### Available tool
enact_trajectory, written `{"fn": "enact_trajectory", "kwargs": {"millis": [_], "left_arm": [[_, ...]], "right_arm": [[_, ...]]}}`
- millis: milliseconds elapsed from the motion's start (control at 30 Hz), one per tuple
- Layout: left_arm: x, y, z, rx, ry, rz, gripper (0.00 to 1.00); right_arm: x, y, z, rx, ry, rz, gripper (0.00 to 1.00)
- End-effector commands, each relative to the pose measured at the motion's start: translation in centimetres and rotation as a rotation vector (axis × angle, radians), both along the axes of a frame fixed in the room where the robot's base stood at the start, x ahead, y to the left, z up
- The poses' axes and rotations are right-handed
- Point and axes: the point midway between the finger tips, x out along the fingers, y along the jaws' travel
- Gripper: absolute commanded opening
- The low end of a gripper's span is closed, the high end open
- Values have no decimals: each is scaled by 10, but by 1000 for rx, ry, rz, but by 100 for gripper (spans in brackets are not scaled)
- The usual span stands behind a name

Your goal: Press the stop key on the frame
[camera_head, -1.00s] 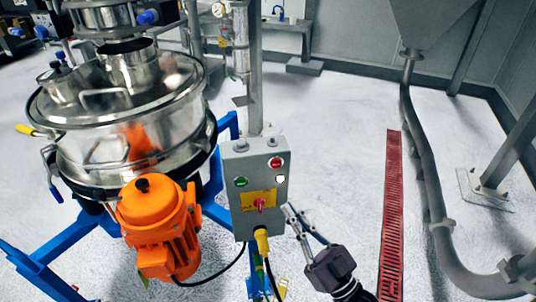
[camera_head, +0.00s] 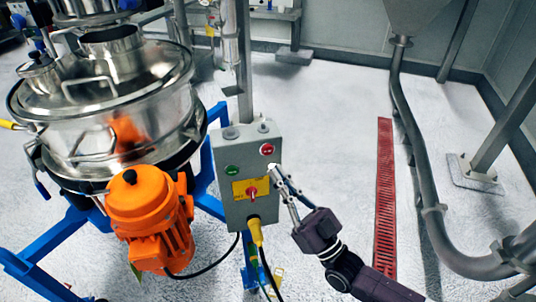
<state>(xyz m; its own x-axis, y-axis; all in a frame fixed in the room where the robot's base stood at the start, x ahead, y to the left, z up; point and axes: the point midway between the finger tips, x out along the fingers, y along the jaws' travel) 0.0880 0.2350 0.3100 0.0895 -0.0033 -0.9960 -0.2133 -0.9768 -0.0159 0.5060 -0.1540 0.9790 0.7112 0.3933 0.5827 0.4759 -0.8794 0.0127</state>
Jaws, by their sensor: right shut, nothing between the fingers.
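A grey control box (camera_head: 223,207) is mounted on the post beside the sifter. It has a red key (camera_head: 267,149) at its upper right, a green key (camera_head: 232,170) at its left, and a red rotary switch (camera_head: 252,194) on a yellow plate. My right gripper (camera_head: 275,169) comes in from the lower right, shut and empty. Its fingertips appear just below the red key, over the right part of the box face. I cannot tell whether they touch it. A small white spot shows at the tips. My left gripper is not in view.
The steel sifter (camera_head: 110,125) and its orange motor (camera_head: 150,220) stand to the left on a blue frame (camera_head: 40,250). A yellow-ended cable (camera_head: 255,231) hangs below the box. A red floor grate (camera_head: 385,190) and grey pipe (camera_head: 425,180) lie right; floor between is clear.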

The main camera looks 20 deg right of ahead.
Motion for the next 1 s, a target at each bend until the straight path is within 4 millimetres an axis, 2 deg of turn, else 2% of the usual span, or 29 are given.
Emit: {"fn": "enact_trajectory", "kwargs": {"millis": [100, 333, 1000], "left_arm": [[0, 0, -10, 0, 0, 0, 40], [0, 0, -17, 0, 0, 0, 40], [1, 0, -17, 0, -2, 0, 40]], "right_arm": [[17, 0, -1, -1, -3, 0, 0], [37, -1, -1, 0, -1, -1, 0], [42, -1, 0, 1, 0, 1, 0]]}}
